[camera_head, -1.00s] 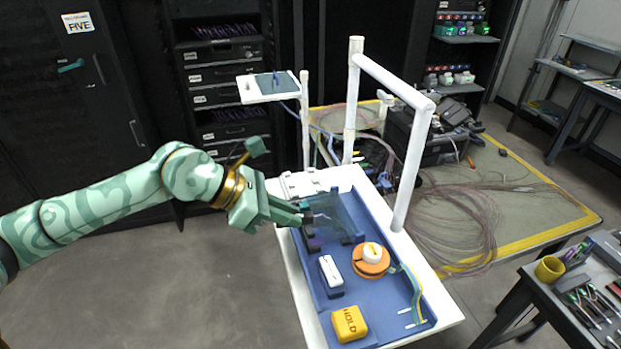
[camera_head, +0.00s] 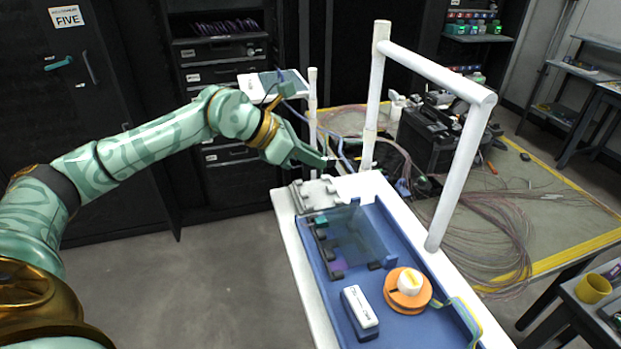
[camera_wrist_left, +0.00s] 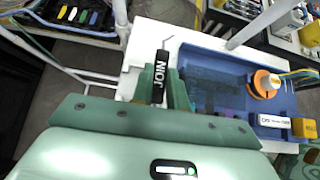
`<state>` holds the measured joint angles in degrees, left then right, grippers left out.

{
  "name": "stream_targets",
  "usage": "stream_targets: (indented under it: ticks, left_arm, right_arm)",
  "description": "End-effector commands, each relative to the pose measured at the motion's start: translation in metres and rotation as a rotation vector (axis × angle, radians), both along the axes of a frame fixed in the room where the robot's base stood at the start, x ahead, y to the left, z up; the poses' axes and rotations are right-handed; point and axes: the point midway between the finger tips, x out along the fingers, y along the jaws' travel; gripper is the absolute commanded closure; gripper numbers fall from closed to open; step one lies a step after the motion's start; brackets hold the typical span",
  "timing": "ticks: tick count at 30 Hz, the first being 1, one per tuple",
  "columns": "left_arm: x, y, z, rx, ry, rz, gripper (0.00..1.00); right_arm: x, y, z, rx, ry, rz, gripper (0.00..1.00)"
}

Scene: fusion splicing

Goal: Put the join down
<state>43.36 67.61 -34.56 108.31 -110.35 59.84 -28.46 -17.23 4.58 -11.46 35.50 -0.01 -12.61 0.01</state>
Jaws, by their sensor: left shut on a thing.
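My left gripper (camera_head: 322,162) is above the far end of the white cart top (camera_head: 287,222). In the left wrist view its fingers (camera_wrist_left: 160,92) are closed around the join (camera_wrist_left: 158,78), a black sleeve with white JOIN lettering. A thin pale end sticks out beyond the fingers. In the head view the join is too small to make out clearly. Below and near the gripper, a grey-white holder (camera_head: 313,195) lies on the cart top's far end. The blue tray (camera_head: 318,277) is nearer than the gripper.
The tray holds a clear-covered bay, an orange spool with a white top (camera_head: 408,287) and a white-and-blue box (camera_head: 360,311). A white pipe frame (camera_head: 455,175) rises along the cart's right side. A small raised shelf (camera_head: 262,90) stands behind. Loose cables lie right.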

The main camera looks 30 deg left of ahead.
Motion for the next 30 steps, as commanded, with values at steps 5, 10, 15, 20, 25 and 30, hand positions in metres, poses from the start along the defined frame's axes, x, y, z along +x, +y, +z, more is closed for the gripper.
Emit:
stream_targets:
  ticks: [5, 10, 15, 20, 25, 30]
  left_arm:
    - [0.018, 0.017, -0.037, -0.001, 0.006, 0.0, 0.97]
    - [0.025, 0.024, -0.047, 0.0, 0.004, -0.003, 0.97]
    - [0.027, 0.027, -0.07, 0.0, 0.008, -0.003, 0.97]
    - [0.028, 0.027, -0.083, 0.001, 0.003, -0.002, 0.97]
    - [0.028, 0.027, -0.082, 0.001, 0.003, -0.003, 0.97]
    - [0.028, 0.027, -0.086, 0.001, 0.003, -0.002, 0.76]
  right_arm:
    - [-0.001, 0.0, -0.007, 0.0, 0.003, 0.0, 1.0]
    - [-0.001, 0.0, -0.009, 0.001, 0.004, 0.0, 1.0]
    - [-0.002, 0.0, -0.012, 0.0, 0.005, 0.0, 1.0]
    - [-0.002, 0.001, -0.013, 0.001, 0.007, 0.0, 1.0]
    - [-0.002, 0.001, -0.013, 0.001, 0.007, 0.0, 1.0]
    - [-0.003, 0.001, -0.015, 0.001, 0.007, -0.001, 1.0]
